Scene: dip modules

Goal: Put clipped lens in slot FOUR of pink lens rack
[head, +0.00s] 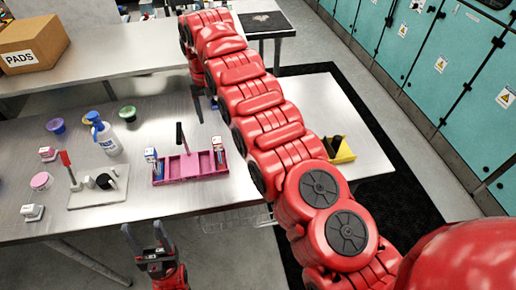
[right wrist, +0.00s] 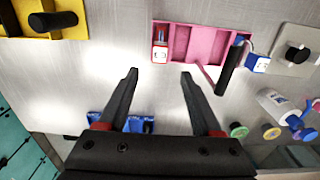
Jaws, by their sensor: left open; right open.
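The pink lens rack (head: 203,165) stands near the table's front edge; a dark upright handle rises from it. It also shows at the top of the right wrist view (right wrist: 196,43). Slot numbers are unreadable, and I cannot tell which piece is the clipped lens. My right gripper (right wrist: 160,74) is open and empty, above the table behind the rack. My left gripper (head: 146,238) is open and empty in front of the table.
A blue object (right wrist: 133,124) is partly hidden by my right gripper. A yellow holder (head: 342,155) stands right of the rack. A pale board (head: 95,195), a white bottle (head: 106,139) and several coloured pots are left. The table front between board and rack is clear.

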